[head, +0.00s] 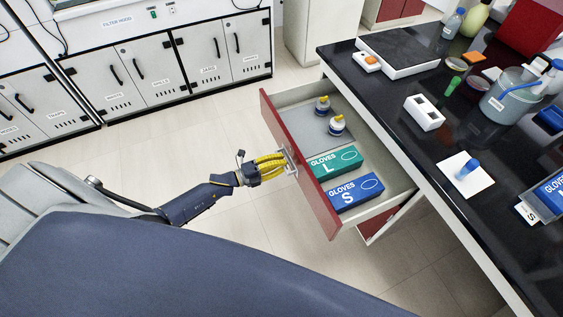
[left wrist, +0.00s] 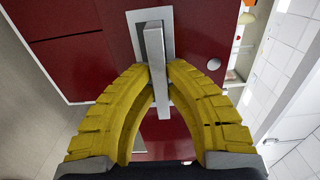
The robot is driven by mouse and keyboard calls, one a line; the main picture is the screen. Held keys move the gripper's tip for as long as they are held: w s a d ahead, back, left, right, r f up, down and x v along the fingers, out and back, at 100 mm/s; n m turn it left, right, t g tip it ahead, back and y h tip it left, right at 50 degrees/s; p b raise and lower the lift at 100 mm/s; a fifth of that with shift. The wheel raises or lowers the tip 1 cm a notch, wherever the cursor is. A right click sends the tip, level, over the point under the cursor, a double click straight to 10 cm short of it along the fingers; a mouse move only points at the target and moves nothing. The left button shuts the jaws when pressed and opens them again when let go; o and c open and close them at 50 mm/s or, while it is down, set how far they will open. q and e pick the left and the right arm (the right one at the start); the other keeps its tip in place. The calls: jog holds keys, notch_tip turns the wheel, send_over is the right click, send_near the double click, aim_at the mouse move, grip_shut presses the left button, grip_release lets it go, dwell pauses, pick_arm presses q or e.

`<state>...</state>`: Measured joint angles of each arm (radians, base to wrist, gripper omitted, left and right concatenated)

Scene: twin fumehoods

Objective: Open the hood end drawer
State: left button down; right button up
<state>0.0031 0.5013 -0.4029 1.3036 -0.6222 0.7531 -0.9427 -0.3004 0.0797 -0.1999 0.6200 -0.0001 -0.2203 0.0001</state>
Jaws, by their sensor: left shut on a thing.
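The drawer with a red front (head: 300,170) is pulled well out from under the black-topped bench. Its red front also shows in the left wrist view (left wrist: 90,50). My left gripper (head: 285,162) is at the drawer's outer face, its yellow fingers shut on the grey bar handle (left wrist: 155,60). In the left wrist view the two fingertips (left wrist: 158,78) close around the bar from both sides. Inside the drawer lie a green glove box (head: 335,163), a blue glove box (head: 355,192) and two small bottles (head: 336,125). My right gripper is not in view.
The black bench top (head: 420,110) holds a balance-like tray (head: 400,60), a white block (head: 424,112), a grey-blue container (head: 510,95) and other labware. White cabinets (head: 130,75) with black handles stand at the back left. The floor (head: 190,135) between is clear.

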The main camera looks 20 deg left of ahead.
pick_arm(q)
jog(key=c, duration=1.4)
grip_release()
jog(key=v, duration=1.2)
